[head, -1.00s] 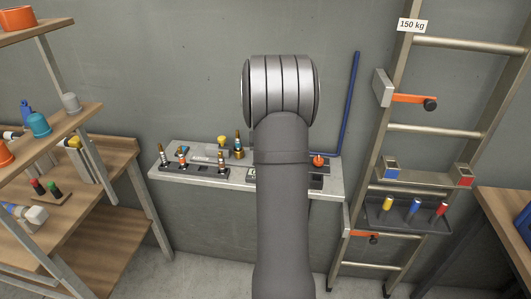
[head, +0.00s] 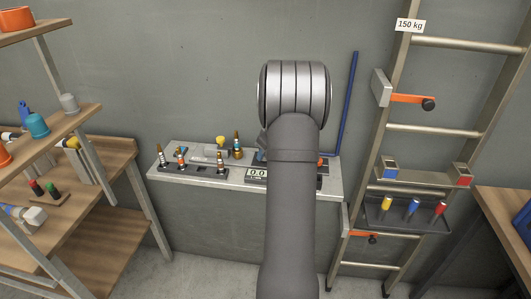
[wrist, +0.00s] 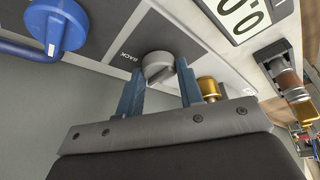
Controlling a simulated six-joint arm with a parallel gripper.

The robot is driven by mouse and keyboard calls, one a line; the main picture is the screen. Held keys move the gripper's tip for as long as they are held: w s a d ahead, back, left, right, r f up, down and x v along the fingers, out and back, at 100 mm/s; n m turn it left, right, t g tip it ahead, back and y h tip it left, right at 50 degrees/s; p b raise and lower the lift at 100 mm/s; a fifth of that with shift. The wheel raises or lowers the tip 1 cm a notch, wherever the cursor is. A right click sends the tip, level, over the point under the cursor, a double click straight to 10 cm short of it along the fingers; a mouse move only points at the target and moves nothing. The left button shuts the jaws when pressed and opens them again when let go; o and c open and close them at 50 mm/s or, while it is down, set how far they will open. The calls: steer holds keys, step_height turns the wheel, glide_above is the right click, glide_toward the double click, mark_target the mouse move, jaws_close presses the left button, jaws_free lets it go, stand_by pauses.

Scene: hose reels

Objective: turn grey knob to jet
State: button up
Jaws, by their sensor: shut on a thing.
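The word "jet" is not visible. My gripper (wrist: 160,88) has its blue fingers on either side of the knob and is shut on it. In the head view my arm hides the knob and most of my gripper.
A blue round handle (wrist: 58,27) with a blue pipe is beside the knob. A display (head: 257,174) reads zeros. Several brass-tipped nozzles stand on the bench (head: 235,184) to the left. A ladder (head: 392,130) leans at the right.

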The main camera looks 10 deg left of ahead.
stand_by(0.4)
steer(key=o, duration=1)
steer(key=v, duration=1.7)
steer(key=shift+r, duration=0.25)
steer(key=shift+w, duration=0.1)
steer(key=x, duration=1.7)
steer(key=shift+f, duration=0.25)
steer(key=shift+r, duration=0.1)
